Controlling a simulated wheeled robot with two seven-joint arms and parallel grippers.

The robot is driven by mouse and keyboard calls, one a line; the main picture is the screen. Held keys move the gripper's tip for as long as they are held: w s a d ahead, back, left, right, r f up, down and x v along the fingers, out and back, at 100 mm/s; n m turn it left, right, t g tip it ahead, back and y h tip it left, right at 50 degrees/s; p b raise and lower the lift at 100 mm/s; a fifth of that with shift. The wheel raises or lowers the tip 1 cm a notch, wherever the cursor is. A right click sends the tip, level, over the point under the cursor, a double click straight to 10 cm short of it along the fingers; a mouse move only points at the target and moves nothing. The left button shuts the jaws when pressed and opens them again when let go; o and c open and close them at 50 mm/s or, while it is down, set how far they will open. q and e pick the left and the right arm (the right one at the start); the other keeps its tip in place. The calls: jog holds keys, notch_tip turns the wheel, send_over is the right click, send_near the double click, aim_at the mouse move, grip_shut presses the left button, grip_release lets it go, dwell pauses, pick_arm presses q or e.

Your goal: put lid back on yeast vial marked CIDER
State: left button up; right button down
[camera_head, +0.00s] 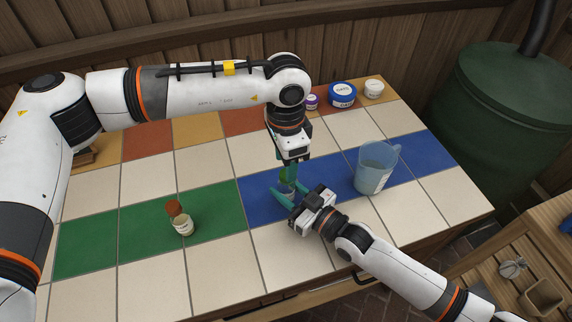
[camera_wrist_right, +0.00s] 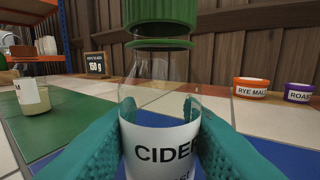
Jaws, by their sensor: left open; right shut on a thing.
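The clear vial labelled CIDER (camera_wrist_right: 160,150) stands upright between the teal fingers of my right gripper (camera_wrist_right: 160,140), which is shut on it. In the head view the vial (camera_head: 290,190) is mostly hidden by my right gripper (camera_head: 288,194). A green ribbed lid (camera_wrist_right: 162,28) is above the vial's mouth in the wrist view, upright and roughly centred; its top is cut off. I cannot tell whether it touches the rim. My left gripper (camera_head: 287,172) is open and points down at the lid (camera_head: 286,175) from above.
Another vial (camera_head: 183,226) with a brown lid (camera_head: 174,208) stands on the green tiles. A clear blue jug (camera_head: 374,170) stands on the blue tiles to the right. Several tubs, one blue (camera_head: 342,96), line the back edge. A small 150 g sign (camera_wrist_right: 95,65) stands behind.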

pick_arm(q)
jog(key=shift+r, duration=0.95)
jog(key=shift+c, duration=0.5)
